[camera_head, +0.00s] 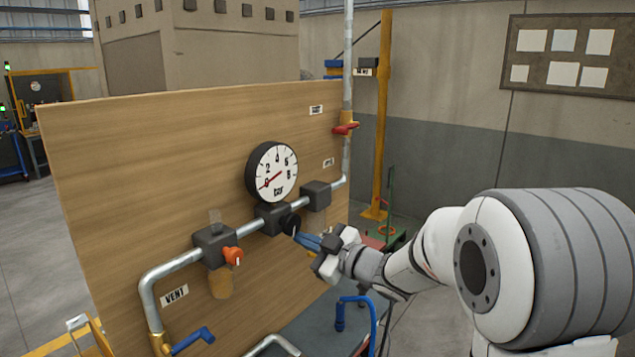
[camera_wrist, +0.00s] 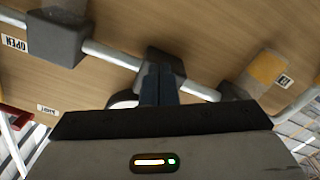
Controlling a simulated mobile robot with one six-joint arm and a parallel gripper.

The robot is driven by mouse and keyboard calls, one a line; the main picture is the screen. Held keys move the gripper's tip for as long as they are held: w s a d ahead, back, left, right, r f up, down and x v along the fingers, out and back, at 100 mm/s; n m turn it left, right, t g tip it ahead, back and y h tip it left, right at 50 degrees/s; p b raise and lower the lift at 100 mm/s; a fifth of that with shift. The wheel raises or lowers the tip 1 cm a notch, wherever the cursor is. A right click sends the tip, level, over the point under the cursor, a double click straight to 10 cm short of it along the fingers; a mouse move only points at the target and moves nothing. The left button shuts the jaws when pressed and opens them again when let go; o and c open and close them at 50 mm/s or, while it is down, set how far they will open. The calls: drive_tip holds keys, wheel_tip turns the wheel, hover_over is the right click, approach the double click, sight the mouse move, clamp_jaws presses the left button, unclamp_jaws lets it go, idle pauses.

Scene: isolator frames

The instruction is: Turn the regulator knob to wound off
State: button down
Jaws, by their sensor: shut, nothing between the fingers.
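The regulator is a dark grey block (camera_head: 270,217) on the pipe below the gauge, with a round black knob (camera_head: 290,223) on its front. The gauge (camera_head: 272,172) is black-rimmed, marked "bar", and its red needle points near 0. My gripper (camera_head: 303,239) is shut and empty, its blue fingers just right of and below the knob. I cannot tell whether they touch it. In the wrist view the shut fingers (camera_wrist: 158,84) point at the regulator block (camera_wrist: 165,61); the knob is hidden behind them.
A red valve handle (camera_head: 345,128) is at the upper right of the wooden panel (camera_head: 140,150). Blue handles (camera_head: 193,341) and (camera_head: 357,310) stick out below. A "VENT" label (camera_head: 174,294) is lower left.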

drive_tip(key=shift+s+r, duration=0.1)
drive_tip(key=shift+r, duration=0.2)
idle(0.4)
drive_tip(key=shift+w+d+r+b, duration=0.1)
drive_tip(key=shift+w+r+b, duration=0.2)
drive_tip(key=shift+b, duration=0.2)
idle(0.5)
drive_tip(key=shift+f, duration=0.1)
drive_tip(key=v, duration=0.6)
drive_tip(key=shift+d+f+b, duration=0.2)
drive_tip(key=shift+f+b, duration=0.15)
drive_tip(key=shift+b, duration=0.1)
drive_tip(key=shift+w, duration=0.15)
